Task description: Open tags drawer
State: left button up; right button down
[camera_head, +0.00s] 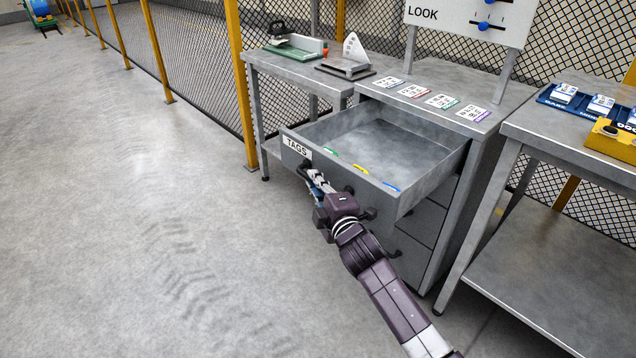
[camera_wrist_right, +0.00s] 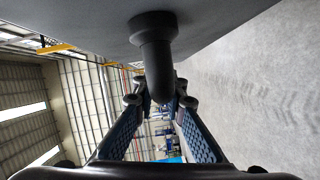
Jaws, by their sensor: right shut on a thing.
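The grey drawer (camera_head: 352,181) with a "TAGS" label (camera_head: 297,147) is pulled well out of the cabinet, and its bare inside shows. My right gripper (camera_head: 317,181) is at the front of this drawer, shut on the drawer handle. In the right wrist view the dark handle post (camera_wrist_right: 156,62) stands out from the grey drawer front, between the two fingers (camera_wrist_right: 155,128). The exact contact is partly hidden. My left gripper is not in view.
Green, yellow and blue strips mark the drawer's front edge. Tag cards (camera_head: 414,91) lie on the cabinet top (camera_head: 450,87). More drawers (camera_head: 412,258) are below, shut. A table (camera_head: 575,150) stands close on the right. Open floor (camera_head: 150,220) lies to the left.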

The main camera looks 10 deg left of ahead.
jog(key=shift+f, duration=0.1)
jog(key=c, duration=2)
grip_release()
jog(key=shift+o, duration=0.2)
jog(key=v, duration=1.2)
